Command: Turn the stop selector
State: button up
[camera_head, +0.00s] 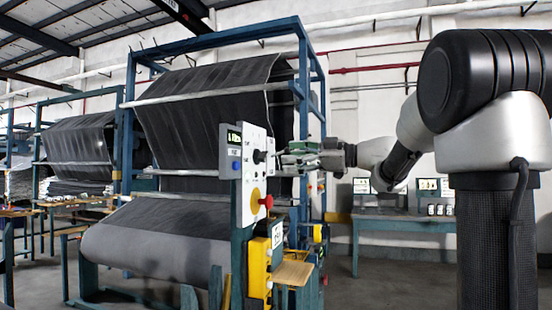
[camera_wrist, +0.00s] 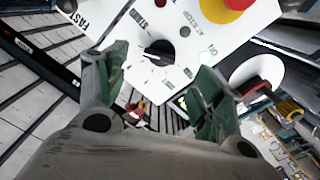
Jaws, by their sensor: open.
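The stop selector is a black round knob (camera_head: 259,156) on a white control panel (camera_head: 248,178) in the head view. In the wrist view the same knob (camera_wrist: 159,50) shows between my green fingertips, on the tilted white panel (camera_wrist: 185,22) with printed labels. My gripper (camera_head: 285,160) is just right of the knob in the head view, pointing at it. In the wrist view my gripper (camera_wrist: 162,60) is open, with one finger on each side of the knob and gaps between. I cannot tell how deep the fingertips reach.
A red mushroom button (camera_head: 266,202) on a yellow disc sits lower on the panel. Below is a yellow button box (camera_head: 259,268). A large machine with dark fabric rolls (camera_head: 160,245) stands behind left. A blue table (camera_head: 405,222) stands at the back right, with open floor before it.

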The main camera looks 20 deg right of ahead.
jog(key=shift+v, duration=2.1)
